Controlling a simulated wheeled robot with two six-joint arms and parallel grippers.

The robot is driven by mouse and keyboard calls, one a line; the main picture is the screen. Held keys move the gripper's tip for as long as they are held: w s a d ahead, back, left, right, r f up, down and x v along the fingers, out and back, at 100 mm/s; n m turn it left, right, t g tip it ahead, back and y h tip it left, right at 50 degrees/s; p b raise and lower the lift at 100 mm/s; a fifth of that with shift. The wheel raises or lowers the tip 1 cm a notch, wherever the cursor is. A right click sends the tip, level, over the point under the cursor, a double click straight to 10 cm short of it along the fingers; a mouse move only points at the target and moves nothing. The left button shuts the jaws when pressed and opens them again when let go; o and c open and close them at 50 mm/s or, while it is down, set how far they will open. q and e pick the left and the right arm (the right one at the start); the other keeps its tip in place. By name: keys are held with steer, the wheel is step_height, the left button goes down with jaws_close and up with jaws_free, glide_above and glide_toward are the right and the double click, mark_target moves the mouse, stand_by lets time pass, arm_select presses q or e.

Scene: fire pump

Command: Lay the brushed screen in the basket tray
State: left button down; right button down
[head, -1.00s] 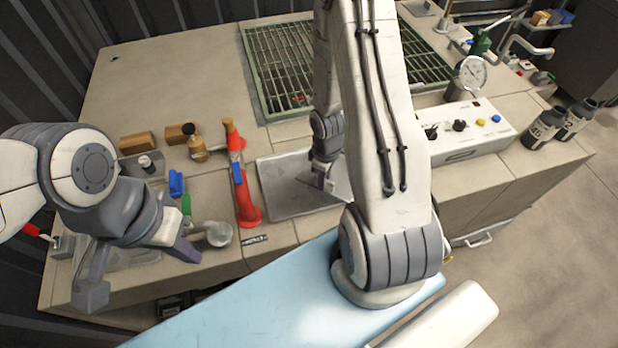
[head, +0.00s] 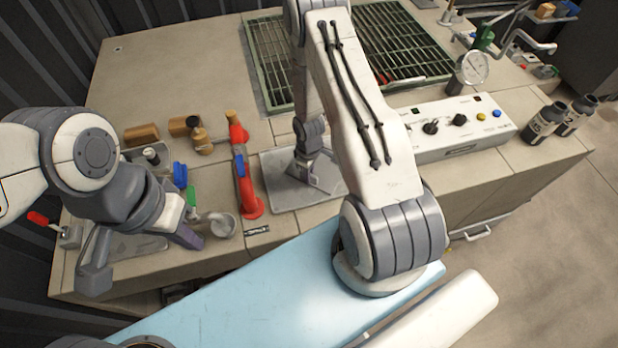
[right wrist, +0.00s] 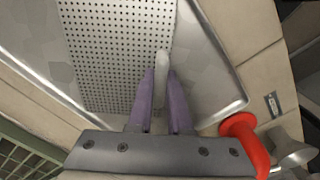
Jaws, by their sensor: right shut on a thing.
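The metal tray (head: 276,195) lies flat on the bench, and its raised rim shows in the right wrist view (right wrist: 215,75). My right gripper (head: 317,182) is down over this tray. In the right wrist view its purple fingers (right wrist: 160,85) are shut on a pale grey rod-like piece, apparently the screen's rim or handle. A perforated sheet (right wrist: 110,45), seemingly the screen, lies flat beside this piece, inside the tray rim. Whether it touches the tray floor cannot be told. My left gripper (head: 188,237) hangs at the front left with no visible load; its finger gap is unclear.
A grey cup (head: 221,225) stands near the left gripper. A green-framed grating (head: 268,70) is behind, and a control box (head: 460,128) is right.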

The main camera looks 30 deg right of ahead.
steer(key=shift+r, duration=0.1)
steer(key=shift+f, duration=0.25)
steer(key=c, duration=0.8)
jaws_free()
steer(key=shift+r, duration=0.1)
steer(key=shift+c, duration=0.2)
